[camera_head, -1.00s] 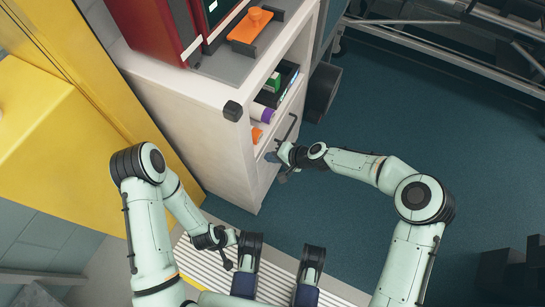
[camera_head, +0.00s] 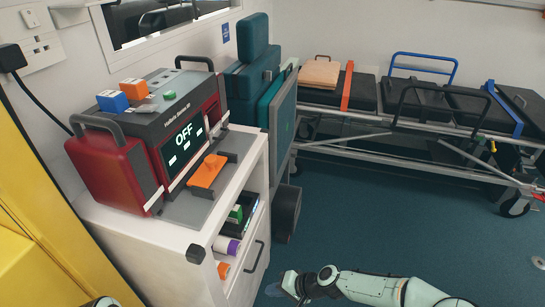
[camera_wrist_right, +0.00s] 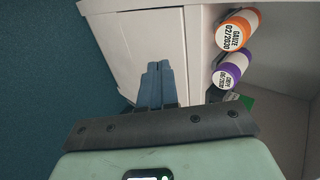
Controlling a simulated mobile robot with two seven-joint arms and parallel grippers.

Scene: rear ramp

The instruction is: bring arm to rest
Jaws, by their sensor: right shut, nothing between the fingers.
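My right arm (camera_head: 375,287) comes in along the bottom edge of the head view, its forearm lying nearly level. My right gripper (camera_head: 284,285) is at the arm's left end, just right of the white cabinet (camera_head: 170,263) and its handle. In the right wrist view the fingers (camera_wrist_right: 158,70) are together and empty, pointing at the white cabinet front. A small piece of my left arm shows at the bottom left of the head view; its gripper is out of frame.
The cabinet's open shelf holds a purple-capped roll (camera_head: 227,246) and an orange-capped roll (camera_wrist_right: 238,30). A red and grey device (camera_head: 150,135) reading OFF stands on top. A stretcher (camera_head: 420,100) is at the back right. Blue floor (camera_head: 380,220) between is clear.

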